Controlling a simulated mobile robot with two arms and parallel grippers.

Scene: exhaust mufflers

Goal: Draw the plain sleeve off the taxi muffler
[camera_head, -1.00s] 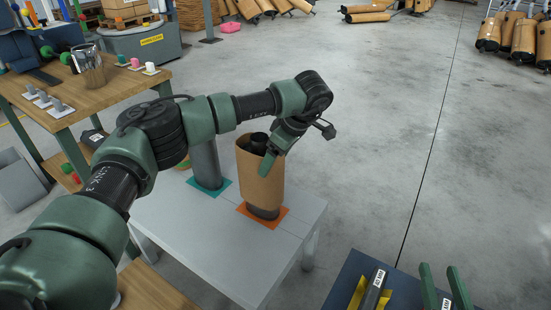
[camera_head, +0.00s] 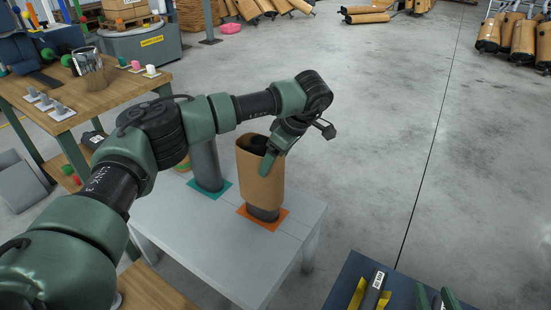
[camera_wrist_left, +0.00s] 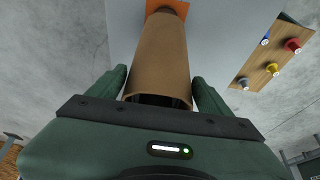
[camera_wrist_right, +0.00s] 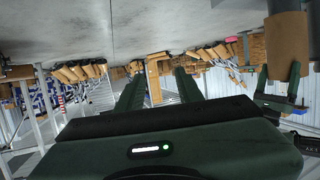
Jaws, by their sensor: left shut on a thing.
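A plain brown sleeve (camera_head: 260,175) stands upright around a dark muffler (camera_head: 263,213) on an orange mat (camera_head: 282,217). The muffler's lower end shows below the sleeve, and its dark top is mostly hidden inside the sleeve's mouth. My left gripper (camera_head: 274,160) is shut on the sleeve near its top. In the left wrist view, the sleeve (camera_wrist_left: 160,60) lies between the two fingers of the left gripper (camera_wrist_left: 160,85). My right gripper (camera_head: 435,296) is at the bottom right, away from the sleeve. In the right wrist view, its fingers (camera_wrist_right: 158,85) are apart with nothing between them.
A grey cylinder (camera_head: 206,165) stands on a teal mat (camera_head: 224,188) left of the sleeve, on the same grey table (camera_head: 220,250). A wooden bench (camera_head: 120,90) is at the left. A dark blue surface (camera_head: 345,285) with a labelled part is at the lower right.

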